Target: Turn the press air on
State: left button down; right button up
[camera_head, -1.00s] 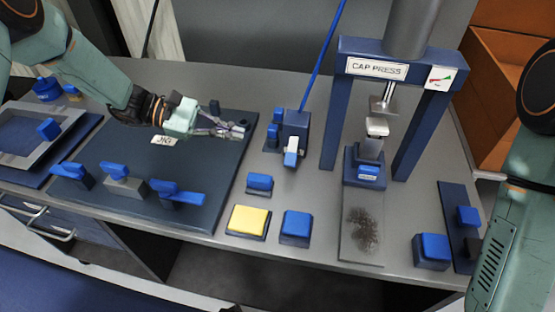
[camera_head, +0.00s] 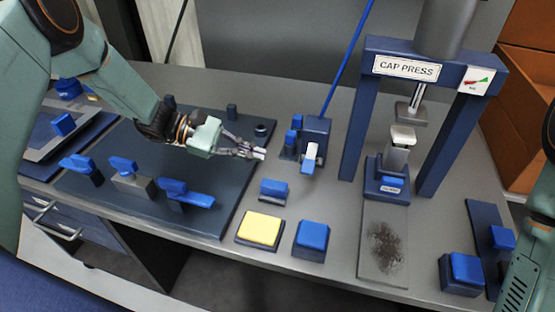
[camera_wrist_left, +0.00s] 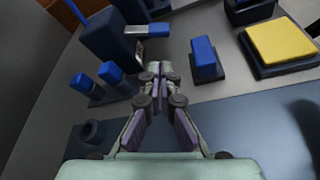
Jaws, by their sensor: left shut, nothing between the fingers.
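A dark blue valve block (camera_head: 317,130) with a blue hose rising from it stands left of the cap press (camera_head: 420,70). A pale lever (camera_head: 310,155) with a blue part sits on its front. In the left wrist view the block (camera_wrist_left: 108,35) is at upper left and the lever (camera_wrist_left: 147,31) sticks out to the right. My left gripper (camera_head: 262,153) is shut and empty, left of the lever and apart from it in the head view. In the left wrist view its fingertips (camera_wrist_left: 157,70) are below the lever. My right gripper is out of view.
Blue knobs (camera_head: 292,140) stand beside the block. A blue switch (camera_head: 273,189), a yellow button (camera_head: 260,228) and a blue button (camera_head: 312,238) are in front. The dark jig plate (camera_head: 220,190) with blue clamps lies left. Bare bench separates the block and press.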

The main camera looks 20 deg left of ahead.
aim_at(310, 159)
pick_arm(q)
jog(key=x, duration=0.8)
jog(key=shift+d+f+b, duration=0.15)
jog(key=shift+b, duration=0.25)
jog(key=shift+w+d+f, duration=0.2)
jog(key=shift+d, duration=0.25)
jog(key=shift+s+r, duration=0.1)
jog(key=shift+s+r+n+g, duration=0.15)
jog(key=shift+r+n+g, duration=0.15)
jog(key=shift+n, duration=0.2)
jog(key=shift+s+r+n+g+p, duration=0.2)
jog(key=shift+r+n+g+p, duration=0.35)
jog(key=shift+n+p, duration=0.3)
jog(key=shift+s+r+n+g+p, duration=0.15)
jog(key=shift+r+n+g+p, duration=0.35)
jog(key=shift+r+n, duration=0.4)
jog(key=shift+r, duration=0.25)
